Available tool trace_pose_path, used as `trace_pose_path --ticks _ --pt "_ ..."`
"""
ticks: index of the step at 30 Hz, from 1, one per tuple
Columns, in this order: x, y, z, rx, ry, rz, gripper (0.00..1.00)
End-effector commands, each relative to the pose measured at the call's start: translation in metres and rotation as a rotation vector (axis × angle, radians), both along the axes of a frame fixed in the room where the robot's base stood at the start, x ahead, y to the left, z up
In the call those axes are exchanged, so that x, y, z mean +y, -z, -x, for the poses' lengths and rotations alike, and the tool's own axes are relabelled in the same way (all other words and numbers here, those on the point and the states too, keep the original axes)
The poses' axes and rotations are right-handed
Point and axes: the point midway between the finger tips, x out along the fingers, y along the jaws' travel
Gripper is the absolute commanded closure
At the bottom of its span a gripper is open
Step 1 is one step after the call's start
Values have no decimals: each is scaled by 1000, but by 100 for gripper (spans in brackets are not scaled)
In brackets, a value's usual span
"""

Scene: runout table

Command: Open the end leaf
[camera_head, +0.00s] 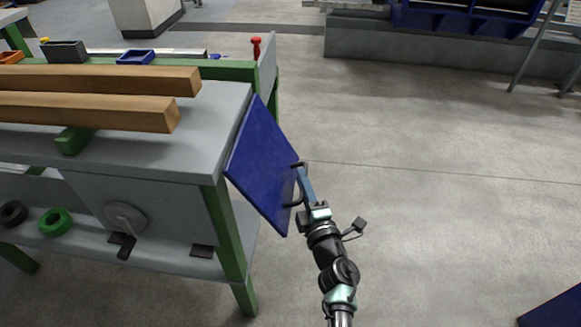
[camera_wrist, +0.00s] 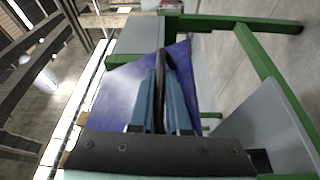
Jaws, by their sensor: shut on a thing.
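The end leaf (camera_head: 262,160) is a flat blue panel at the right end of the grey table (camera_head: 205,150). It slopes down and outward from the table's end edge, neither level with the top nor hanging straight down. In the wrist view the leaf (camera_wrist: 118,98) fills the area behind the fingers. A dark bar handle (camera_head: 290,204) is on its outer face. My gripper (camera_head: 302,178) is shut on this handle, with the dark bar between the blue fingers (camera_wrist: 164,88) in the wrist view. The fingers hide part of the handle.
Two wooden beams (camera_head: 95,80) lie on the table, their ends short of the leaf. A red knob (camera_head: 256,42) stands at the far corner. Green legs (camera_head: 226,230) and a lower shelf are under the table.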

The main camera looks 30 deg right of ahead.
Motion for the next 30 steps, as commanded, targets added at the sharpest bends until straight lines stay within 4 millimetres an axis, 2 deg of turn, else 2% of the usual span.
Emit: trace_pose_path --ticks 1,11,18,30 --pt "-5 -15 4 20 3 23 100" --pt "-30 -51 21 154 2 222 100" --pt "-45 -84 30 259 2 380 100" --pt "-56 -143 38 440 0 648 100"
